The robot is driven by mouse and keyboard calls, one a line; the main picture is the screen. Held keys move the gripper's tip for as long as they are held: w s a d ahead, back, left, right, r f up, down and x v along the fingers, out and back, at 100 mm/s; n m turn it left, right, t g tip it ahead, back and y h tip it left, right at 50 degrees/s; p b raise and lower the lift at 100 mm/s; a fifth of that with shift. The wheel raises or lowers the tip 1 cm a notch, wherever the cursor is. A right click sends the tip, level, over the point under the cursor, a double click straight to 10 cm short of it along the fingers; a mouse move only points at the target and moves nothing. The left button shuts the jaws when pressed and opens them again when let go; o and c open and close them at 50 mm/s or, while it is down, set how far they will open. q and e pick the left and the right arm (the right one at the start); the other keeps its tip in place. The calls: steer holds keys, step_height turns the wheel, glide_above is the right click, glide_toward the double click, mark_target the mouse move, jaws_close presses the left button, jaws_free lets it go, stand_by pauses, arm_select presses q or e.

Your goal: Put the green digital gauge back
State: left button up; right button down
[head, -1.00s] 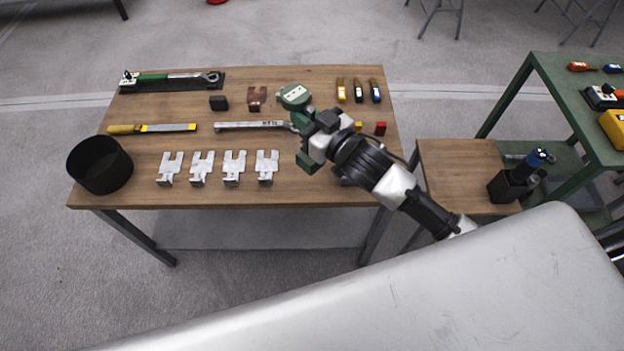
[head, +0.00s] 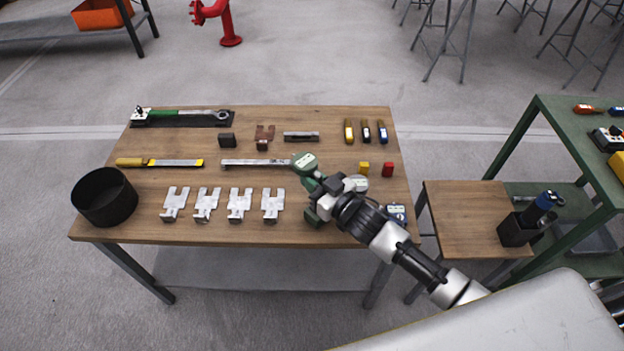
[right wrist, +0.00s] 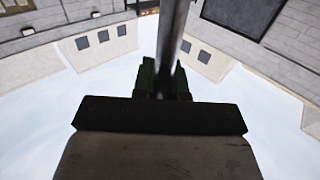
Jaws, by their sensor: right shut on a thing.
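The green digital gauge (head: 305,162) has a round green head with a pale display. It is in my right gripper (head: 322,189), which is shut on it over the right half of the wooden table (head: 220,228). A dark green block-like part (head: 314,215) shows just below the gripper; I cannot tell whether it belongs to the gauge. I cannot tell from the head view whether the gauge touches the table. In the right wrist view, green parts (right wrist: 163,82) and a grey metal bar (right wrist: 173,40) show beyond the dark gripper body. My left gripper is out of view.
A metal bar (head: 255,163) ends close beside the gauge head. Several silver brackets (head: 240,204) stand to its left. A round pale item (head: 357,183), yellow (head: 363,168) and red (head: 387,170) blocks lie near my arm. A black bin (head: 104,198) stands at the left corner.

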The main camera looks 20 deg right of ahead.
steer(key=shift+r, duration=0.1)
steer(key=c, duration=1.2)
jaws_free()
steer(key=shift+f, duration=0.2)
steer(key=shift+o, duration=0.2)
steer(key=v, duration=1.2)
steer(key=shift+r, duration=0.2)
